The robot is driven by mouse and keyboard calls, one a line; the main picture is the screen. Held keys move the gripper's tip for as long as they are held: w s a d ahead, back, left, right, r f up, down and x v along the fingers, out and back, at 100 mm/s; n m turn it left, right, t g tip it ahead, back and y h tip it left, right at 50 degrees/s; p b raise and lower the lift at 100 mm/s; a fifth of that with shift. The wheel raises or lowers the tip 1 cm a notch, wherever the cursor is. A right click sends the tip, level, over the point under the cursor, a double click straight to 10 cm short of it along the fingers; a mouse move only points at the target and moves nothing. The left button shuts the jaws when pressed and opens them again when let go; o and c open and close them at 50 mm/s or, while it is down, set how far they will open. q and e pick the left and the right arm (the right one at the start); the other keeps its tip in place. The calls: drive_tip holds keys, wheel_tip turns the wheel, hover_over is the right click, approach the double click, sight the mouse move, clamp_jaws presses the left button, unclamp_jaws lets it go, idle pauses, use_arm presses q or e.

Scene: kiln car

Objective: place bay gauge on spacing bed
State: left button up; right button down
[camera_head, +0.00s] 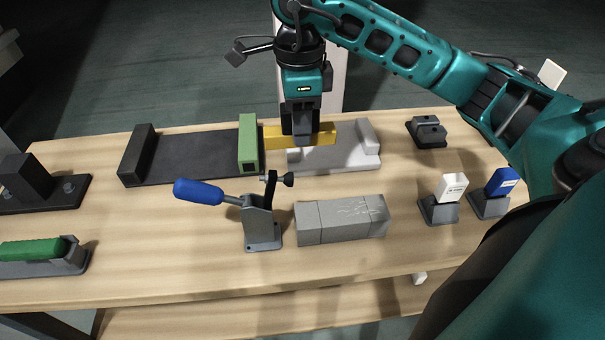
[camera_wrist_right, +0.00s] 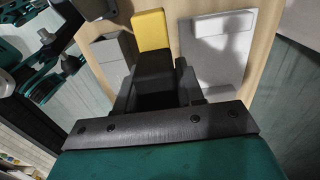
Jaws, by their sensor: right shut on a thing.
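The yellow bar, which I take to be the bay gauge (camera_head: 321,134), is held in my right gripper (camera_head: 300,138), which is shut on it from above. The bar also shows beyond the fingers in the right wrist view (camera_wrist_right: 150,29). In the head view its right part overlaps the pale grey bed (camera_head: 345,161), which has a raised stop at its right end. Left of it lies a dark bed (camera_head: 190,154) with a black end block and a green block (camera_head: 248,144). I cannot tell which bed is the spacing bed, or whether the bar touches either. My left gripper is out of view.
A toggle clamp (camera_head: 261,228) with a blue handle stands in front, beside a grey block (camera_head: 341,219). White (camera_head: 453,186) and blue (camera_head: 501,181) tags stand in holders at right. A green bar (camera_head: 33,250) sits in a holder at left. The front wood strip is clear.

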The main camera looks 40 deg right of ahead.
wheel_tip(320, 180, down, 13)
drive_tip(key=shift+r+b, duration=0.1)
drive_tip(key=shift+b, duration=0.25)
drive_tip(key=shift+f, duration=0.2)
drive_tip(key=c, duration=1)
unclamp_jaws()
drive_tip(key=shift+r, duration=0.1)
